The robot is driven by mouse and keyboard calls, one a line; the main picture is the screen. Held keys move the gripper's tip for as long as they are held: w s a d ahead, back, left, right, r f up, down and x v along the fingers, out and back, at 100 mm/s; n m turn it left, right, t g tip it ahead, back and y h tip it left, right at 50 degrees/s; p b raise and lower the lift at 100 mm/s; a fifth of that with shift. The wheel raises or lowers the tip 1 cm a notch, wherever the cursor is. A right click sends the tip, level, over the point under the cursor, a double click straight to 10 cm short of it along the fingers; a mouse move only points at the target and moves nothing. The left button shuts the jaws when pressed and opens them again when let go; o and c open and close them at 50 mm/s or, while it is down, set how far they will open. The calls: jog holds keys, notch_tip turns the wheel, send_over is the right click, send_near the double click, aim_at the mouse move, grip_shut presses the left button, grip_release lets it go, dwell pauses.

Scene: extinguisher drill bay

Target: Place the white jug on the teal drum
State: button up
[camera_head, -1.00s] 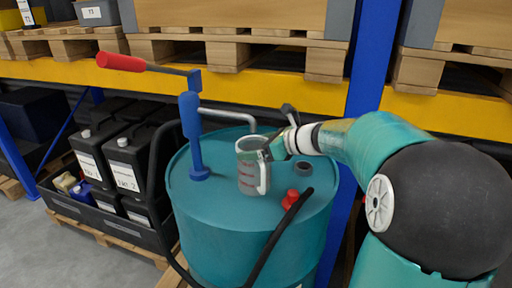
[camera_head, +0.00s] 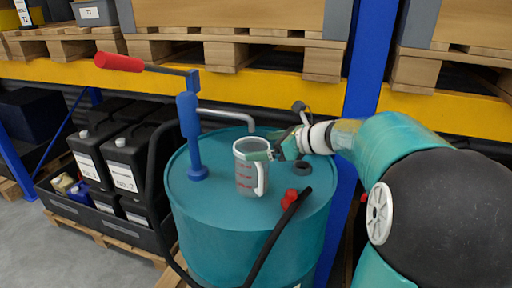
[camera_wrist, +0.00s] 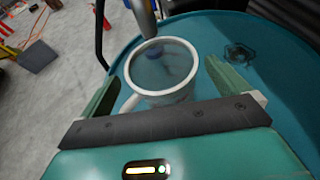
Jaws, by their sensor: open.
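The white jug (camera_head: 246,178) is a translucent measuring jug with red marks and a white handle. It stands upright on the top of the teal drum (camera_head: 250,245), right of the blue hand pump. My gripper (camera_head: 262,155) is at the jug's upper right side in the head view. In the wrist view the jug (camera_wrist: 163,68) lies between the two green fingers of my gripper (camera_wrist: 165,88), which are spread apart with a gap to the right finger. The left finger is close to the handle; I cannot tell whether it touches.
A blue hand pump (camera_head: 190,135) with a red-handled lever and a curved spout stands on the drum. A blue rack post (camera_head: 366,75) and yellow beam (camera_head: 270,90) stand behind.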

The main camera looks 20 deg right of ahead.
jog(key=v, duration=0.8)
